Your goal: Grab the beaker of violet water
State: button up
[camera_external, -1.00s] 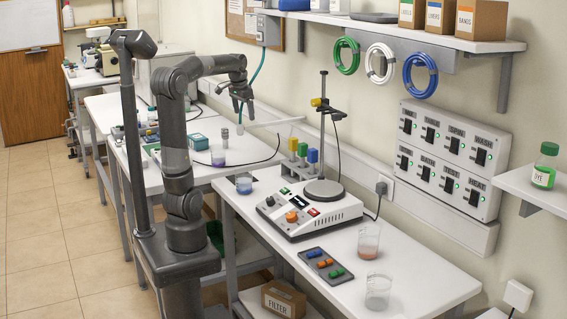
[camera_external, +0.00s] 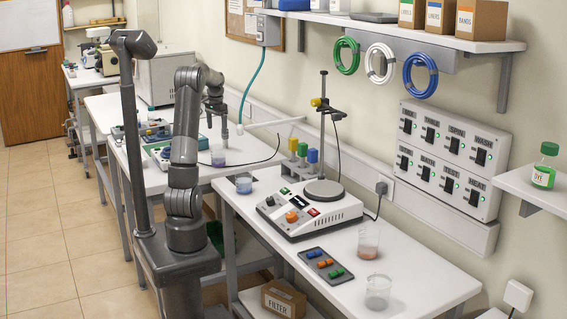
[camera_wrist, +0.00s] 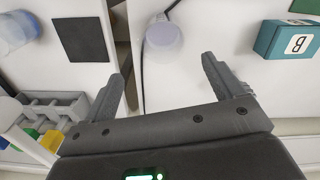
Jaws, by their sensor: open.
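A clear beaker of violet water (camera_external: 218,157) stands on the middle white bench. In the wrist view, the beaker (camera_wrist: 164,42) appears pale violet and lies beyond and between my fingertips. My gripper (camera_external: 217,128) is directly above the beaker in the external view, pointing down, with a gap between them. In the wrist view my gripper (camera_wrist: 167,68) has its fingers spread wide with nothing between them. The side of the beaker away from the camera is hidden.
A beaker of blue liquid (camera_external: 243,184) stands on the nearer bench. A teal box marked B (camera_wrist: 290,40) is right of the violet beaker in the wrist view. A rack (camera_wrist: 50,112) with coloured caps is at the left. A dark cable runs near the beaker.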

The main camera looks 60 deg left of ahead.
aim_at(218, 156)
notch_tip(218, 156, down, 10)
jog(key=shift+f, duration=0.15)
jog(key=f, duration=0.5)
jog(key=shift+a, duration=0.25)
jog(key=c, duration=1.2)
